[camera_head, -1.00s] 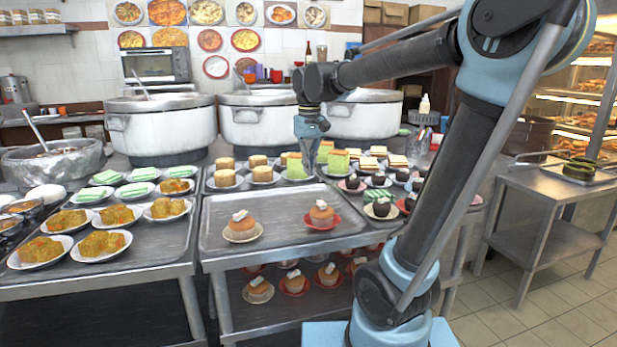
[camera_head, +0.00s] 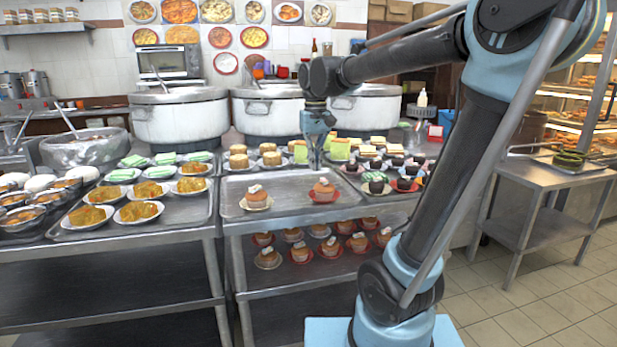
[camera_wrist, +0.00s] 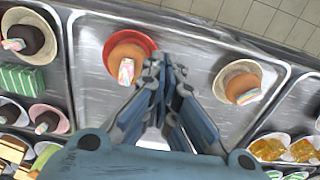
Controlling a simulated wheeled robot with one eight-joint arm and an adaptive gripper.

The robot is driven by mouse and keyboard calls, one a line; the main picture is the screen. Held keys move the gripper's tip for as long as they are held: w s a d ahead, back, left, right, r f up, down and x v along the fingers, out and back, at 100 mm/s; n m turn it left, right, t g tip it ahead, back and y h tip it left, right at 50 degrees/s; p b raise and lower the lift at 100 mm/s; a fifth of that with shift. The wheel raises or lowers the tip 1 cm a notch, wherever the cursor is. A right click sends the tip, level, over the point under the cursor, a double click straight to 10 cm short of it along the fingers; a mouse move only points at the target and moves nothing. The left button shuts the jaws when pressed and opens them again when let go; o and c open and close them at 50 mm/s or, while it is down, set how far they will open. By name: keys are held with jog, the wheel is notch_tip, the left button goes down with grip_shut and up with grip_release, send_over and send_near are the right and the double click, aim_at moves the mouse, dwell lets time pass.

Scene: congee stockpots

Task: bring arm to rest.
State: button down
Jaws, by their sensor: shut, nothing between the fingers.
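My arm reaches forward from the right over the counter, with its forearm about level and my gripper (camera_head: 314,166) hanging down. In the wrist view my gripper (camera_wrist: 166,62) is shut, with its fingertips together and nothing between them. It points down over a metal tray (camera_wrist: 98,82) holding two orange-brown cakes. The cake on the red plate (camera_wrist: 126,52) is just left of the fingertips in the wrist view. The cake on the cream plate (camera_wrist: 240,86) is to the right. In the head view the gripper is above and apart from the cakes.
Three large white stockpots (camera_head: 180,118) stand behind the counter food. Plates of pastries (camera_head: 138,212) fill the left tray, and dark cakes (camera_head: 376,184) sit at the right. More cakes (camera_head: 300,252) are on the shelf below. A side table (camera_head: 545,170) stands right, with open floor before it.

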jog(key=s+d+f+m+t, duration=0.2)
jog(key=s+d+f, duration=1.5)
jog(key=f, duration=0.3)
jog(key=shift+s+d+f+m, duration=0.3)
jog(key=shift+s+m, duration=0.1)
jog(key=shift+s, duration=0.45)
